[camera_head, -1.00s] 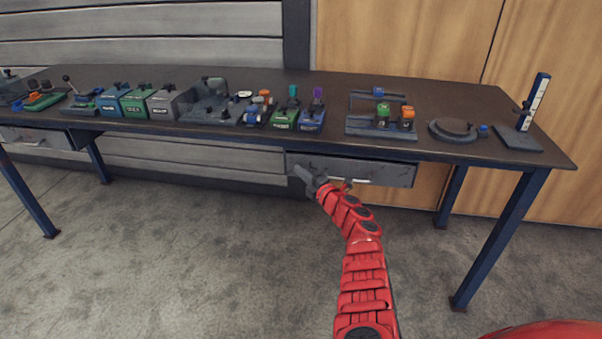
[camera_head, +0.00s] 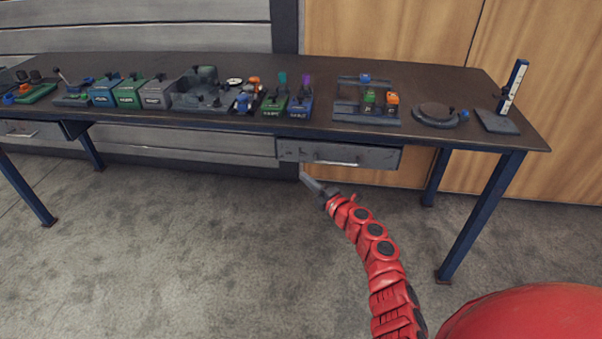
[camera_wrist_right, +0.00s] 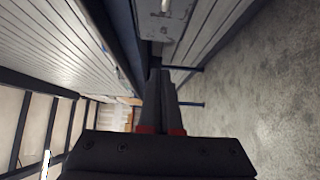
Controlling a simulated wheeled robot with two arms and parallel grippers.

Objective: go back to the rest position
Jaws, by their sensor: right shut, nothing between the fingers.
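My right gripper (camera_head: 312,183) is at the end of the red arm, in front of and below the right drawer (camera_head: 340,153) of the workbench. Its fingers are together with nothing between them. It is apart from the drawer front and points up and left in the head view. In the right wrist view the two dark fingers (camera_wrist_right: 160,100) lie side by side, with the drawer's metal front (camera_wrist_right: 165,25) beyond them. My left gripper is not in view.
The dark workbench (camera_head: 430,90) carries several fixtures, coloured boxes and a round clamp plate (camera_head: 437,114). An upright gauge (camera_head: 513,85) stands near its right end. Blue table legs (camera_head: 480,215) reach the floor. The grey floor (camera_head: 180,250) in front is clear.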

